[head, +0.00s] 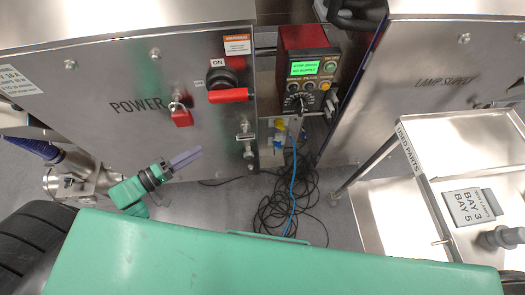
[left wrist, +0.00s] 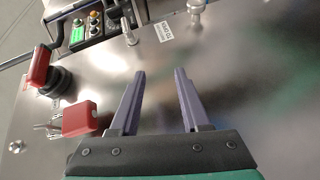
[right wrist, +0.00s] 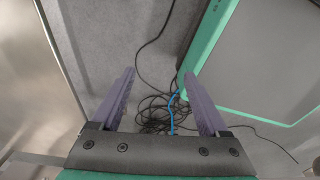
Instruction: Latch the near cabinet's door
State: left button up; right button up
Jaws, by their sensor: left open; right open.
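The steel cabinet marked POWER (head: 92,82) fills the left of the head view. Its front carries a metal latch fitting (head: 246,138) near the right edge, with a second metal piece below it. Metal fittings, probably this latch, show at the top of the left wrist view (left wrist: 130,30). I cannot tell whether the door is fully closed. My left gripper (head: 187,158) is open and empty, in front of the lower door, left of the latch and apart from it. My right gripper (right wrist: 164,82) is open and empty above the floor, outside the head view.
A red rotary switch (head: 230,95) and a red padlock (head: 181,115) stick out from the door. A control box (head: 306,68) stands beyond. Cables (head: 285,205) lie tangled on the floor. A LAMP SUPPLY cabinet (head: 440,100) and a parts cart (head: 425,190) stand at right.

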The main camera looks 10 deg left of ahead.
aim_at(239, 139)
pick_arm(q)
jog(key=s+d+r+g+h, duration=0.1)
jog(key=s+d+r+h, duration=0.1)
jog(key=d+r+h, duration=0.15)
jog(key=shift+n+y, duration=0.25)
jog(key=shift+n, duration=0.05)
jog(key=x, duration=1.4)
jog(key=shift+w+d+f, duration=0.2)
jog(key=shift+d+f, duration=0.1)
jog(key=shift+d, duration=0.05)
grip_shut()
pick_arm(e)
jog(key=shift+a+f, duration=0.2)
jog(key=shift+f, duration=0.5)
